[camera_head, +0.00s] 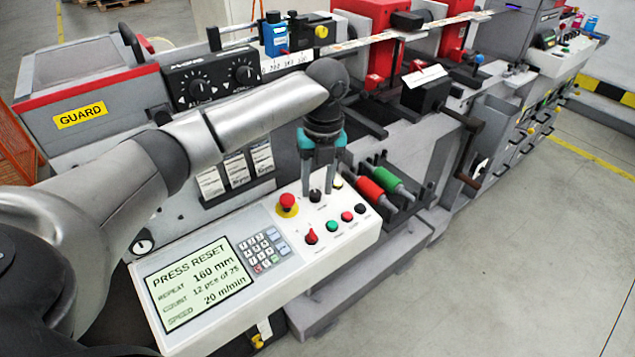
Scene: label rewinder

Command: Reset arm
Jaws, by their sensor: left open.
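My left arm comes in from the left and reaches over the label rewinder. My left gripper (317,190) points down above the white control panel (205,327), its two grey fingers apart. A small black knob (315,197) shows between the fingertips; I cannot tell whether they touch it. A red emergency stop button on a yellow base (287,204) is just left of the fingers. A red switch (311,236) and green, red and black buttons (347,216) lie in front of them. The screen (200,287) reads "PRESS RESET". My right gripper is not in view.
Red and green rollers (371,189) stand right of the gripper. A black hand crank (470,150) sticks out further right. A dial box (212,75) and the yellow GUARD label (82,114) are behind my arm. The floor at the right (530,240) is clear.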

